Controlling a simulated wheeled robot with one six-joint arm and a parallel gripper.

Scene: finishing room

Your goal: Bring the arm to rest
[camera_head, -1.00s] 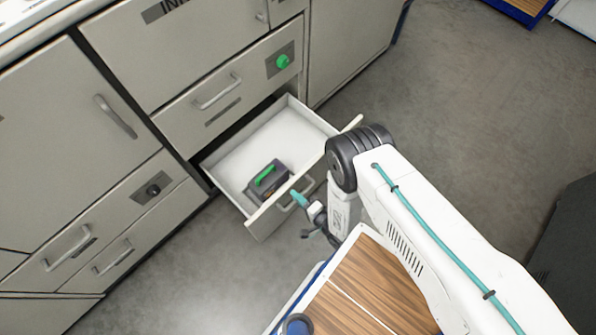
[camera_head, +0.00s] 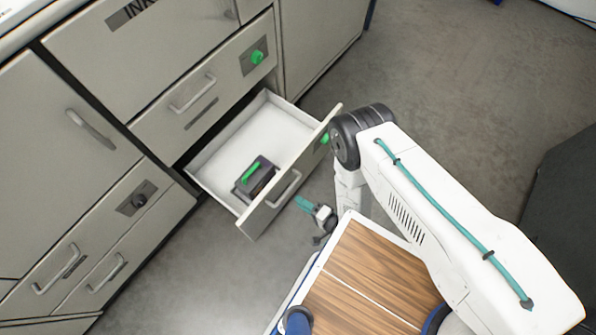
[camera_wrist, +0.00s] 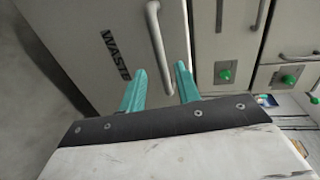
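My gripper (camera_wrist: 160,92) shows two teal fingers spread apart with nothing between them in the wrist view. A pale cabinet door marked WASTE (camera_wrist: 112,52) and its bar handle stand beyond the fingertips. In the head view my gripper (camera_head: 304,204) hangs at the end of my bent arm, beside the wooden deck and in front of the open drawer (camera_head: 297,200). It looks apart from the drawer front. A dark box with a green handle (camera_head: 258,178) lies inside the drawer, near its front.
Grey cabinets (camera_head: 60,130) with bar handles fill the left. A green knob (camera_head: 257,57) is on the drawer front above the open one, and a black knob (camera_head: 139,200) is lower left. Grey floor (camera_head: 470,90) is clear at the upper right. A dark object (camera_head: 565,200) stands at the right edge.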

